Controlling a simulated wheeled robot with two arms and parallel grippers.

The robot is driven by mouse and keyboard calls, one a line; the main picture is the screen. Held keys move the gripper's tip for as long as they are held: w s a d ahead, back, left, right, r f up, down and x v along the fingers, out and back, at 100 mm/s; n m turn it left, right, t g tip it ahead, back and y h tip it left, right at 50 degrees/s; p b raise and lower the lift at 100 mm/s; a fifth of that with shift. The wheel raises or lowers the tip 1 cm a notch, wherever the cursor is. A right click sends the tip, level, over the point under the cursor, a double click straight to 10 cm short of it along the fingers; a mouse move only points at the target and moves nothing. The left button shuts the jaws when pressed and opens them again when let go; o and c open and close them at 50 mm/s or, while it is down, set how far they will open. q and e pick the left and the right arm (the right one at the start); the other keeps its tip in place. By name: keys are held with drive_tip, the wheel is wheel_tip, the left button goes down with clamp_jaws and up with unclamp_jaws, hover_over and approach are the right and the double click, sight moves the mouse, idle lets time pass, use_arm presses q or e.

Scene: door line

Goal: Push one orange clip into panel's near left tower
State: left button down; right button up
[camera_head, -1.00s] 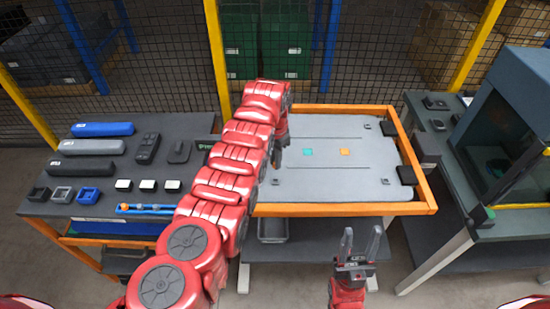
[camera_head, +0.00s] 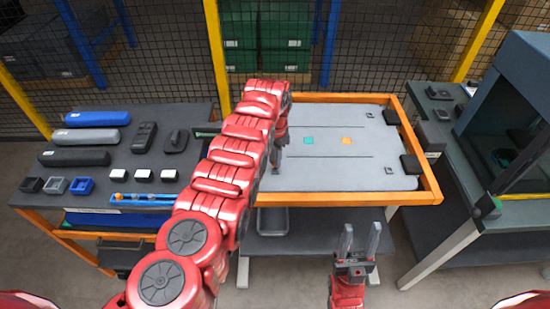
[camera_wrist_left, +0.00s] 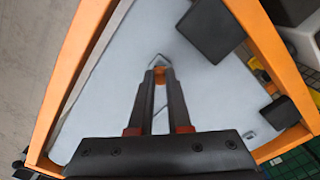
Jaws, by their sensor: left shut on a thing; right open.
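The grey panel (camera_head: 335,178) lies in an orange frame, with small towers near its corners. My left gripper (camera_head: 277,168) is over the panel's near left area and hides the near left tower in the head view. In the left wrist view it (camera_wrist_left: 160,80) is shut on a small orange clip (camera_wrist_left: 159,76). A small pale tower (camera_wrist_left: 158,61) shows right at the fingertips; whether the clip is seated in it I cannot tell. My right gripper (camera_head: 359,245) is open and empty in front of the panel's near edge.
A blue rack (camera_head: 150,202) with orange pieces (camera_head: 119,197) is on the left table. Dark blocks (camera_head: 411,164) sit at the panel's right edge. A machine cabinet stands right.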

use_arm(q)
drive_tip(key=shift+s+a+p, duration=0.1)
drive_tip(key=shift+p, duration=0.6)
drive_tip(key=shift+f+b, duration=1.2)
drive_tip(key=shift+f, duration=0.05)
idle(1.6)
drive_tip(key=c, duration=0.8)
unclamp_jaws()
